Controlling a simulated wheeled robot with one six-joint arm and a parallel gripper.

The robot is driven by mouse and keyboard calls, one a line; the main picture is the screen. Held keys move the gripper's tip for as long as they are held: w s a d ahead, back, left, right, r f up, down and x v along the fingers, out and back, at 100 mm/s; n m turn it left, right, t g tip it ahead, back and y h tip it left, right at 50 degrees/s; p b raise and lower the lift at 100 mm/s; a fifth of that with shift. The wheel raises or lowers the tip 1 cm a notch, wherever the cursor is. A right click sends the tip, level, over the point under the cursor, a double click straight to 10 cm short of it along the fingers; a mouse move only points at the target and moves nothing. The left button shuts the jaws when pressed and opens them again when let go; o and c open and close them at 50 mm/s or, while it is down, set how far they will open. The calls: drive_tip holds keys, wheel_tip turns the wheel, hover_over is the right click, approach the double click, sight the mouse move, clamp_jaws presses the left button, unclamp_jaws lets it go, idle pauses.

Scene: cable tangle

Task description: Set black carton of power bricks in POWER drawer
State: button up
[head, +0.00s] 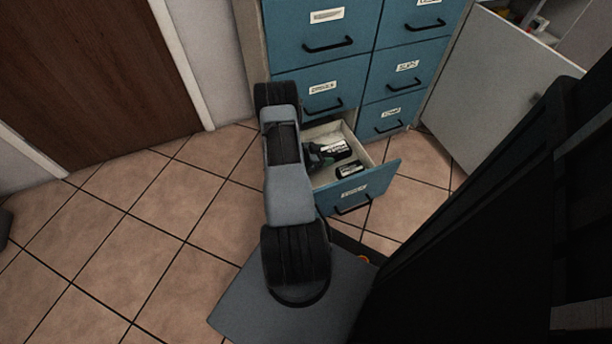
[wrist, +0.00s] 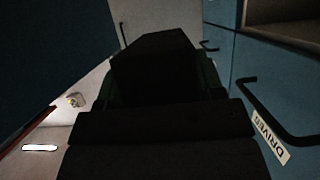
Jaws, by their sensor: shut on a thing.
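A black block-shaped thing, which I take to be the black carton (wrist: 158,62), fills the middle of the wrist view. My gripper (wrist: 160,88) is shut on it, with dark greenish edges at both sides. In the head view my arm reaches to the open lower-left drawer (head: 374,184) of a blue cabinet. My arm's link covers the drawer's left side. Its front label is too small to read, so I cannot tell whether it says POWER. Dark things with pale labels (head: 347,169) show in its opening; I cannot tell whether they lie loose or are held.
Blue shut drawers (head: 322,68) with black handles stand above and beside the open one. A label seeming to read DRIVER (wrist: 271,137) shows at right in the wrist view. A grey cabinet door (head: 490,75) stands at right.

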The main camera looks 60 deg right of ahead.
drive_tip(key=w+a+f+b, duration=0.5)
drive_tip(key=a+f, duration=0.1)
drive_tip(key=f, duration=0.4)
drive_tip(key=shift+w+f+b, duration=0.25)
drive_tip(key=shift+w+b, duration=0.05)
drive_tip(key=shift+w, duration=0.05)
drive_tip(key=shift+f, duration=0.1)
drive_tip(key=shift+f, duration=0.35)
drive_tip(key=shift+f, duration=0.15)
drive_tip(key=o, duration=1.1)
drive_tip(key=shift+o, duration=0.2)
